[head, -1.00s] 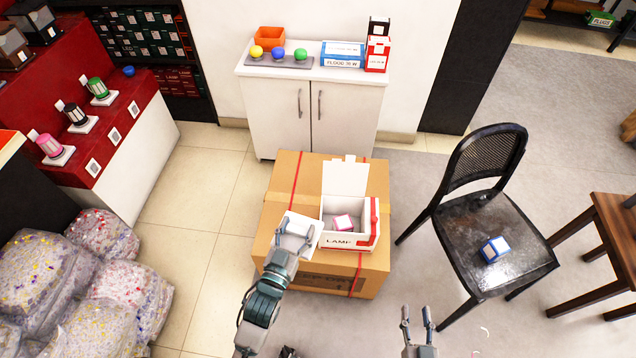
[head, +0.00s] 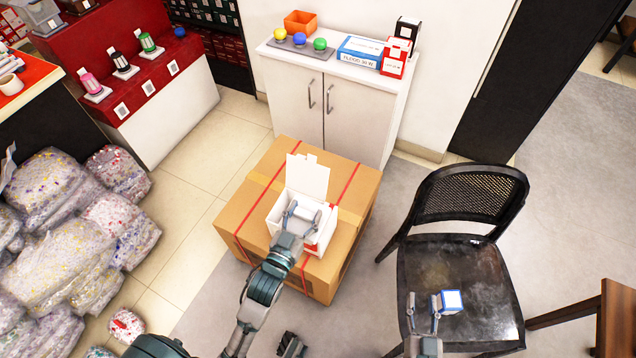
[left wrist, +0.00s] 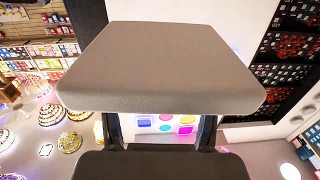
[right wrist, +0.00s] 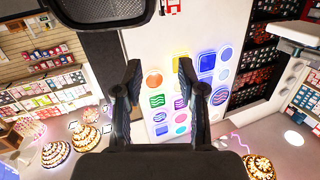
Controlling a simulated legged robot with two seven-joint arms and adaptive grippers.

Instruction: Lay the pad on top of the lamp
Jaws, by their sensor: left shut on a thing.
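My left gripper (head: 299,212) is shut on the pad (left wrist: 160,65), a pale flat slab that fills the upper middle of the left wrist view. In the head view the gripper is over the open white and red lamp box (head: 308,178), whose lid stands up at the back. The pad is mostly hidden there by the fingers and blends with the white box. The lamp is hidden; I cannot tell whether the pad touches it. My right gripper (head: 423,304) is open and empty over the chair seat; its spread fingers show in the right wrist view (right wrist: 160,82).
The lamp box stands on a big taped carton (head: 258,205). A black chair (head: 455,270) at right carries a small blue and white box (head: 452,301) beside my right gripper. A white cabinet (head: 340,110) stands behind. Wrapped bales (head: 60,250) fill the left.

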